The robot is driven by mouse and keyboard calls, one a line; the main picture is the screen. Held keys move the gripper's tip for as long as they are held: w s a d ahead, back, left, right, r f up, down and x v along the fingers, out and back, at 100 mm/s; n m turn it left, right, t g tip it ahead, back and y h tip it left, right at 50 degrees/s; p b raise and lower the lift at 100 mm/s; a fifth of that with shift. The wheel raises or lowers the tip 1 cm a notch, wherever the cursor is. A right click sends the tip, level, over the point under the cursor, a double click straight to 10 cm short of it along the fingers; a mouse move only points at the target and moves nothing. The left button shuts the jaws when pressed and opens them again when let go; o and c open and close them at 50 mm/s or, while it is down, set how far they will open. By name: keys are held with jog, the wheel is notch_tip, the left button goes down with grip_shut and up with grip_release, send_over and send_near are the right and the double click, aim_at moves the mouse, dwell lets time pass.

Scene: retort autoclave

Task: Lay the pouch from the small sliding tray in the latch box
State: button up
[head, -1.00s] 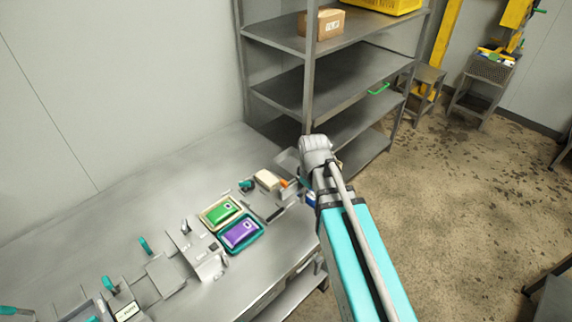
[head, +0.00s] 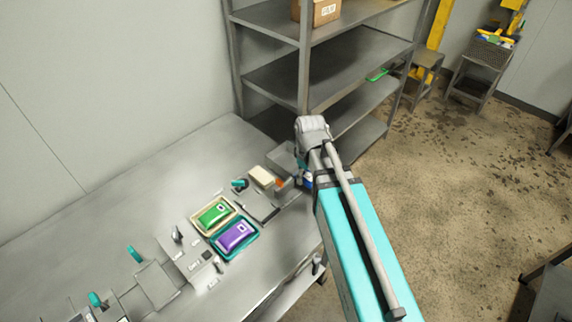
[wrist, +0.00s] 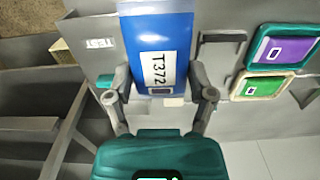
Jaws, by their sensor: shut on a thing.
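A blue pouch (wrist: 158,25) with a white label reading T372 is held between the two fingers of my gripper (wrist: 160,88) in the wrist view. The fingers are shut on its sides, and its far end runs out of the top of the picture. In the head view my gripper (head: 304,178) is at the right end of the bench, mostly hidden by my wrist, with a little blue showing. I cannot tell the small sliding tray or the latch box for certain.
A green pouch (head: 215,213) and a purple pouch (head: 234,236) lie in trays on the steel bench (head: 110,215). A cream block (head: 262,175) is near my gripper. Teal handles (head: 134,253) and metal fixtures stand at the front left. A grey shelf rack (head: 290,86) stands behind.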

jog(key=shift+a, duration=0.1)
jog(key=w+a, duration=0.6)
jog(key=a, duration=0.2)
jog(key=shift+a+f+b, duration=0.25)
jog(key=shift+f+b, duration=0.05)
jog(key=shift+w, duration=0.1)
jog(key=b, duration=0.9)
send_over(286, 165)
notch_tip(286, 165, down, 9)
jog(key=shift+f, duration=0.1)
